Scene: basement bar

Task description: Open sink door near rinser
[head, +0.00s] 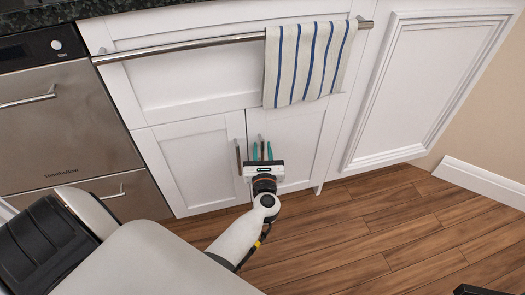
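The white sink cabinet has two lower doors side by side, both flush and closed. The left door (195,165) has a vertical metal handle (238,157) near its right edge. The right door (304,135) has a similar handle (262,142) near its left edge, partly hidden by my gripper. My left gripper (263,150) points at the right door with its teal fingers apart, one on each side of that handle as seen from above. Whether the fingers touch the handle is not clear. My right gripper does not show. No rinser is visible.
A metal towel bar (180,46) with a striped towel (311,62) runs across the cabinet above the doors. A stainless dishwasher (65,125) stands to the left. A white panel (425,85) is at right. Wooden floor (390,225) in front is mostly clear.

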